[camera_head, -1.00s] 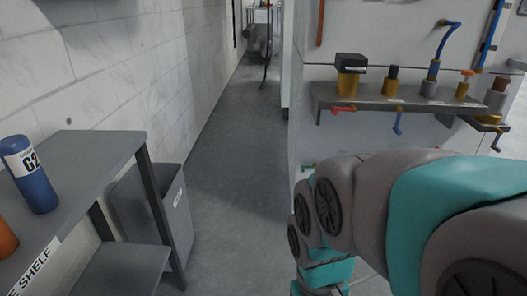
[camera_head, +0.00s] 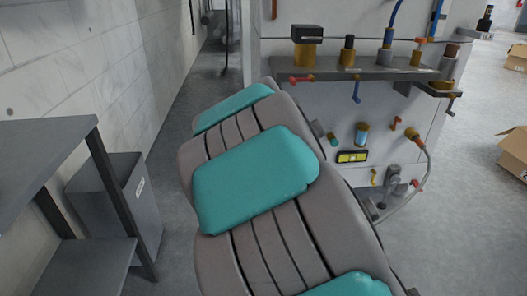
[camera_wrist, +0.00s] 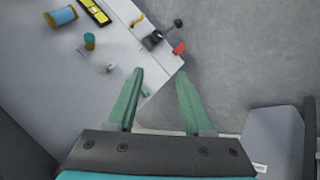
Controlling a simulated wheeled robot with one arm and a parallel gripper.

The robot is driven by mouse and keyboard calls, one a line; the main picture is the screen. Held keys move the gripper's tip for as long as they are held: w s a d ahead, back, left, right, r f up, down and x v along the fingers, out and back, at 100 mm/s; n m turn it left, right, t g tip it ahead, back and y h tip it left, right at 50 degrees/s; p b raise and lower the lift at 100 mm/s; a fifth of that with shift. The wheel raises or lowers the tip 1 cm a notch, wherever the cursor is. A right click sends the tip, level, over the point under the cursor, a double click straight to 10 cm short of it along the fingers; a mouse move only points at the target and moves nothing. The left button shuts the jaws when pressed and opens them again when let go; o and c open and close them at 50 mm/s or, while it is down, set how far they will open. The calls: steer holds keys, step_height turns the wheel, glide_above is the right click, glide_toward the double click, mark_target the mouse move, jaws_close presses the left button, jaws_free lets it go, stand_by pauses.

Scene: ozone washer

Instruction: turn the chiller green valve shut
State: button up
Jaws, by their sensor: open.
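In the wrist view a small green handle (camera_wrist: 146,93), which looks like the green valve, sits near the edge of the white panel (camera_wrist: 55,95). It is partly hidden behind the left finger of my gripper (camera_wrist: 160,82), and its angle is too small to tell. My gripper is open and empty, its fingers pointing toward the panel's edge. I cannot tell whether a finger touches the handle. In the head view my arm covers the left part of the panel, hiding the green handle and my gripper.
The panel also carries a teal fitting (camera_wrist: 89,41), a yellow gauge (camera_head: 352,157), a blue cylinder (camera_head: 362,134) and a red-handled valve (camera_wrist: 179,48). A shelf with valves (camera_head: 350,72) overhangs it. A grey bin (camera_head: 112,205) and table (camera_head: 45,150) stand left.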

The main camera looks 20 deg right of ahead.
steer(key=w+d+f+n+t+h+b, duration=0.1)
steer(key=w+d+f+n+t, duration=0.15)
steer(key=w, duration=0.45)
steer(key=w+d+f+n+t+h+b, duration=0.1)
steer(key=w+d+f+n+t+b, duration=0.1)
steer(key=w+d+n, duration=0.35)
steer(key=shift+w+a+f+n+t+y+b, duration=0.45)
steer(key=shift+w+f+n+t, duration=0.85)
steer(key=shift+w, duration=1.75)
steer(key=shift+w+a+f+n+t+y+b, duration=0.45)
steer(key=shift+w+f+n+t, duration=0.8)
steer(key=shift+w, duration=1.8)
steer(key=shift+w+a+f+n+t+y+b, duration=0.3)
steer(key=shift+w+f+n+t+b, duration=0.45)
steer(key=shift+w+n, duration=1.6)
steer(key=shift+w+f+m, duration=0.2)
steer(key=shift+w+m, duration=0.5)
steer(key=shift+c, duration=0.3)
jaws_close()
